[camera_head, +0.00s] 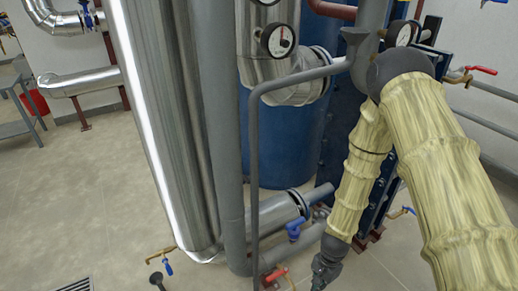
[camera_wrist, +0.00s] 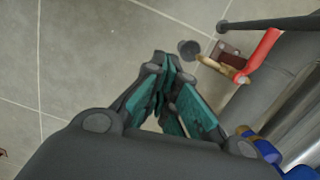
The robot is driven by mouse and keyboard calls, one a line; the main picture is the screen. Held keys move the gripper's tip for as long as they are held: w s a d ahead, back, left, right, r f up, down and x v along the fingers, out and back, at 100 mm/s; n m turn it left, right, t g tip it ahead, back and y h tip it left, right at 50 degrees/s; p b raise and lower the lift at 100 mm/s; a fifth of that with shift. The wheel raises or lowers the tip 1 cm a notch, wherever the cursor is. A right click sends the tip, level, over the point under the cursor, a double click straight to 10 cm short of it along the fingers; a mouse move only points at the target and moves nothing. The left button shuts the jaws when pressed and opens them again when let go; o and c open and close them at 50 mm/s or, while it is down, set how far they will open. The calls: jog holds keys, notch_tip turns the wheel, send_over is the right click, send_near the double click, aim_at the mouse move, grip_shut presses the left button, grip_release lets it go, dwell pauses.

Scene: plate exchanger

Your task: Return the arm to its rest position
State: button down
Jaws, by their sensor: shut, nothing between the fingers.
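My gripper (camera_head: 323,274) hangs low at the bottom of the head view, at the end of my arm, which wears a pale yellow sleeve. The arm is bent, with its elbow high at the right. In the wrist view the fingers of my gripper (camera_wrist: 164,70) come together over the grey floor. They are shut with nothing between them. In the head view the fingertips are small, dark and hard to make out.
A red-handled valve (camera_head: 273,276) is left of my gripper; a red handle (camera_wrist: 262,52) shows close in the wrist view. A blue-handled valve (camera_head: 295,228) sits on pipework. A thin grey pipe (camera_head: 254,180) rises nearby. Floor at left (camera_head: 75,190) is clear.

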jog(key=s+r+n+p, duration=0.3)
jog(key=s+r+p, duration=0.4)
jog(key=r+p, duration=0.5)
jog(key=s+d+r+n+p, duration=0.1)
jog(key=s+r+n+p, duration=0.3)
jog(key=s+r+p, duration=0.4)
jog(key=s+d+r+n+t+h+p, duration=0.1)
jog(key=s+r+n+p, duration=0.2)
jog(key=r+p, duration=1.4)
jog(key=s+p, duration=0.1)
jog(key=s, duration=0.3)
jog(key=shift+s+d+r, duration=0.2)
jog(key=shift+d+r, duration=0.05)
jog(key=shift+r, duration=0.05)
